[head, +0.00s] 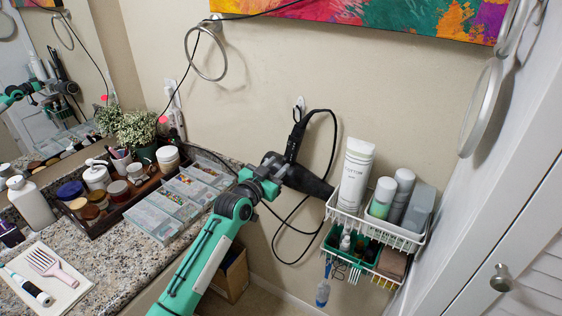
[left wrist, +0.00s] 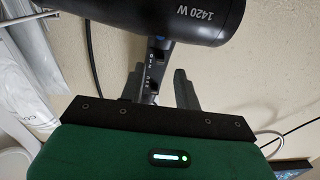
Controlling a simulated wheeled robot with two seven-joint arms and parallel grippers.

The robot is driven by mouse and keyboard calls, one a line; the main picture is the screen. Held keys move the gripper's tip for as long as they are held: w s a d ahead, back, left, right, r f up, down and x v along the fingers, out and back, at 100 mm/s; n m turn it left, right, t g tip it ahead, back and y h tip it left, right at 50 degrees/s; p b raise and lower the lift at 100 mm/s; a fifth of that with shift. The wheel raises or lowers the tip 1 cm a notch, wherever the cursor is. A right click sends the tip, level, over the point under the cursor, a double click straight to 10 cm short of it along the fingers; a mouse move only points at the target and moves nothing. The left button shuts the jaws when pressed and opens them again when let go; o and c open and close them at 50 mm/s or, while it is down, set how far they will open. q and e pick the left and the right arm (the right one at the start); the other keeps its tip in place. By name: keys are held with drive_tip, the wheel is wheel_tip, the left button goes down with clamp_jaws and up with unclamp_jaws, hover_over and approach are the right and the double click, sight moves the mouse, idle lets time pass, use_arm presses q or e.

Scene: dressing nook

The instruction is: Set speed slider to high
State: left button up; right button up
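A black hair dryer (head: 312,183) hangs at the wall, its handle upward toward a wall hook. My left gripper (head: 279,166) is at the handle. In the wrist view its fingers (left wrist: 159,88) are apart, one on each side of the handle. My right gripper is out of view.
A white wire rack (head: 347,222) with bottles hangs close to the right of the dryer. The dryer's black cord (head: 335,150) loops down the wall. A granite counter (head: 120,270) with a tray and clear boxes (head: 152,222) lies left.

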sight(286, 159)
use_arm(q)
drive_tip(key=shift+x, duration=1.4)
clamp_jaws()
